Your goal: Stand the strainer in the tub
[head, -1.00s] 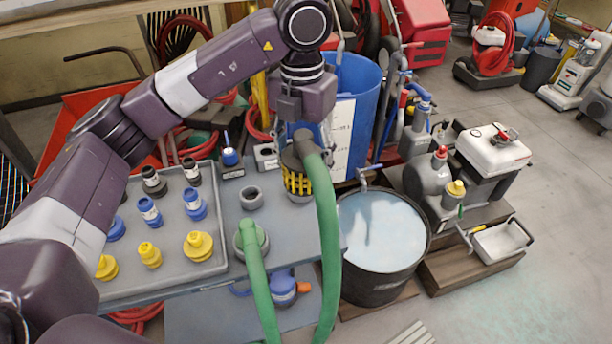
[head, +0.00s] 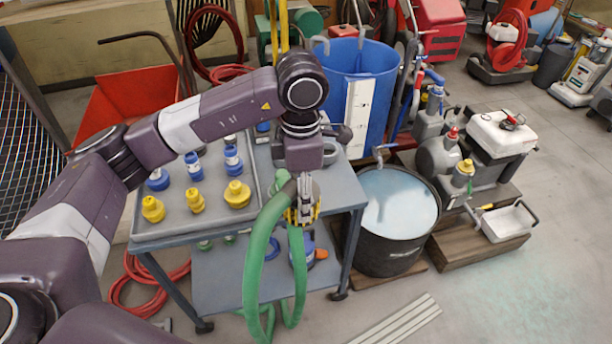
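The strainer (head: 316,204), a yellow slotted cage on the end of a green hose (head: 256,235), is at my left gripper (head: 304,207), near the cart's front right corner. The gripper's fingers point down and look shut on the strainer; they hide part of it. The hose hangs in a loop in front of the cart. My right gripper is not in view.
The grey cart (head: 345,190) carries a tray of blue and yellow fittings. A blue barrel (head: 388,85) stands behind the tub.

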